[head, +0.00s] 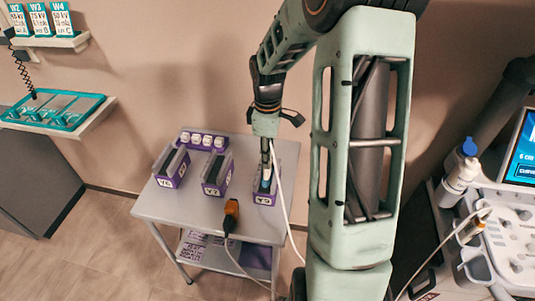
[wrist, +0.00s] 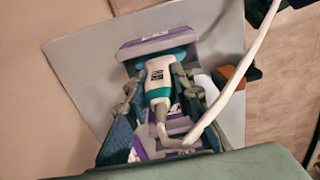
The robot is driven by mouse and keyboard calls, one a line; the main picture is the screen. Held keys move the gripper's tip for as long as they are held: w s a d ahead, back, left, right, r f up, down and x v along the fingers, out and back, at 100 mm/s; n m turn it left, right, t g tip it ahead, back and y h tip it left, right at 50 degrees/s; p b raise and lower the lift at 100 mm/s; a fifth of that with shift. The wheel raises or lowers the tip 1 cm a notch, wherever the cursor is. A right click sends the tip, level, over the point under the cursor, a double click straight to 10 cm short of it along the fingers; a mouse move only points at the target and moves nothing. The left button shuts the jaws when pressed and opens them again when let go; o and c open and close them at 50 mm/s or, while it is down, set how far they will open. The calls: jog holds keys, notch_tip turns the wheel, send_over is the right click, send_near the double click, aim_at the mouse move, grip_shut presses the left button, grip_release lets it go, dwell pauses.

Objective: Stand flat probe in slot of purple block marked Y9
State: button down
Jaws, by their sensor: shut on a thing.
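My gripper (head: 265,172) is shut on the white-and-teal flat probe (wrist: 160,80), with its white cable trailing away. In the head view the probe's blue-teal end (head: 266,184) is at the right-hand purple block (head: 265,198), whose label is too small to read surely. In the wrist view the probe's wide end meets or overlaps a purple block (wrist: 145,48); I cannot tell whether it is inside the slot. The middle purple block (head: 216,177) and left purple block (head: 172,167) stand beside it with empty-looking dark slots.
The blocks stand on a grey cart (head: 160,207). A purple holder (head: 203,141) with several white items is at the back. An orange-and-black device (head: 231,212) with a cable lies near the front edge. An ultrasound console (head: 510,220) stands at the right.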

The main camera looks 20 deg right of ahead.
jog(key=shift+f, duration=0.4)
dwell(0.8)
jog(key=c, duration=1.6)
grip_release()
notch_tip(320, 180, up, 12)
